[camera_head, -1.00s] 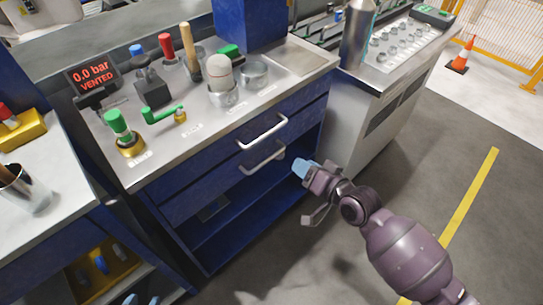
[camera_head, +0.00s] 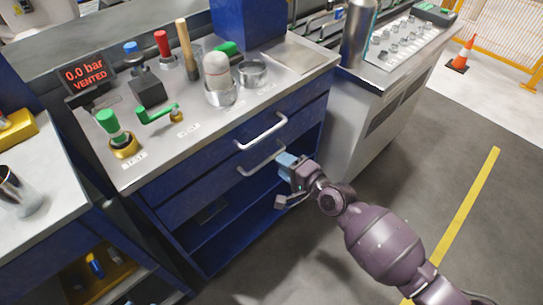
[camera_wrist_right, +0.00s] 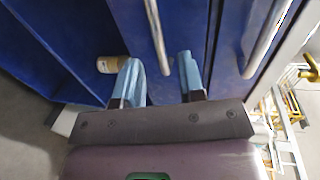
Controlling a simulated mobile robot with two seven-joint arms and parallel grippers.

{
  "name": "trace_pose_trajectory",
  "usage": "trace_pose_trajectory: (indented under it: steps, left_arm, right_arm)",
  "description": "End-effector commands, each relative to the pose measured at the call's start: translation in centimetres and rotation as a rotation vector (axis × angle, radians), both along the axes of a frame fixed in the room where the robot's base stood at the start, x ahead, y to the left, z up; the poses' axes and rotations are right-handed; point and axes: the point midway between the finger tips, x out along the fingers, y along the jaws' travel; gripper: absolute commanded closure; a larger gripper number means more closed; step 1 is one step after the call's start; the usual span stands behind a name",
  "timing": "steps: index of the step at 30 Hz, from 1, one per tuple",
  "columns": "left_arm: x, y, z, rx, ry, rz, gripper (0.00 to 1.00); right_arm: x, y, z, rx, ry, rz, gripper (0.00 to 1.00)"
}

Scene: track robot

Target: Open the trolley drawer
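The blue trolley has two drawers, both seemingly shut. The upper drawer handle (camera_head: 262,132) and lower drawer handle (camera_head: 258,162) are silver bars. My right gripper (camera_head: 281,180) is at the right end of the lower handle, with one blue fingertip close to it. In the right wrist view, the right gripper (camera_wrist_right: 160,68) is open, its two blue fingers apart. The lower handle (camera_wrist_right: 155,30) runs between the fingers; contact cannot be told. The upper handle (camera_wrist_right: 265,38) shows at the right there. My left gripper is not in view.
The trolley top (camera_head: 205,135) carries tools, valves and a red display (camera_head: 84,73). An open shelf lies below the drawers, with a small bottle (camera_wrist_right: 108,65) seen in the wrist view. A steel cabinet (camera_head: 375,125) stands at right. The floor in front is clear.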

Motion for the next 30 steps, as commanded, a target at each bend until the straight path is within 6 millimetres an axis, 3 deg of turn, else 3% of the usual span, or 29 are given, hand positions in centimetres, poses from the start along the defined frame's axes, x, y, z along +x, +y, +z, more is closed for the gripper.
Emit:
trace_pose_trajectory:
  steps: [9,23,30]
  left_arm:
    - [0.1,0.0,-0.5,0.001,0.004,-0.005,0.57]
    - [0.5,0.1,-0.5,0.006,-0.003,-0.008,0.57]
    - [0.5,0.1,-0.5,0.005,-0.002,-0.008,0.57]
  right_arm:
    - [3.3,2.8,-1.1,0.000,0.001,0.000,0.64]
    - [4.1,3.4,-1.1,-0.002,-0.001,0.000,0.64]
    - [4.1,3.4,-1.1,-0.002,-0.001,0.000,0.99]
